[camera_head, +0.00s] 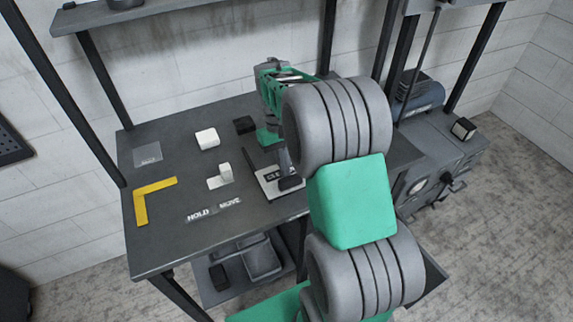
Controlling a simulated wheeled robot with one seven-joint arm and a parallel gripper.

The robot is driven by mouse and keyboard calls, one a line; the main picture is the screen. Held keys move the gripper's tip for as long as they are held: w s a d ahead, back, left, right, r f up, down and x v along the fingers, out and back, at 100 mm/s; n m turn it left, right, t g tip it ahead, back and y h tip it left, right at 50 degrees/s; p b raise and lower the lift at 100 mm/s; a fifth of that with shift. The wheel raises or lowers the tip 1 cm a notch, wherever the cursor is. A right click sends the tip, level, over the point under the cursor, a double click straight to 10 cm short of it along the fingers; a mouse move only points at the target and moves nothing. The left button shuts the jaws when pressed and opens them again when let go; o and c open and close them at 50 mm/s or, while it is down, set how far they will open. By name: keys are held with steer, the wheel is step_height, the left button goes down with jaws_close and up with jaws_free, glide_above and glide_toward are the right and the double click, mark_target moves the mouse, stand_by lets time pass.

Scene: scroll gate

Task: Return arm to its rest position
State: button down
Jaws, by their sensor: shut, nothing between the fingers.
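My arm (352,200), with grey ribbed joints and green links, reaches up from the bottom over the right side of the dark table (165,245). The arm hides part of the gripper and the table's right side.
A white block (207,138), a pale stepped block (220,177), a black block (244,125) and a yellow L-shaped piece (142,203) are on the table. HOLD and MOVE labels (213,210) lie near the front. Dark frame posts (65,95) and grey machinery (440,160) flank it.

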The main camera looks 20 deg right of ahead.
steer(key=w, duration=0.1)
steer(key=w+r, duration=0.1)
steer(key=w, duration=0.1)
steer(key=w+r, duration=0.1)
steer(key=shift+w, duration=0.25)
steer(key=s+p+v, duration=0.1)
steer(key=p+v, duration=0.1)
steer(key=v, duration=0.6)
steer(key=s+a+t, duration=0.3)
steer(key=s+a, duration=0.1)
steer(key=s, duration=0.4)
steer(key=s+a+r+t, duration=0.1)
steer(key=s+a+t, duration=0.2)
steer(key=s+a, duration=0.2)
steer(key=s, duration=0.3)
steer(key=shift+a+t, duration=0.25)
steer(key=shift+t, duration=0.05)
steer(key=shift+s, duration=0.2)
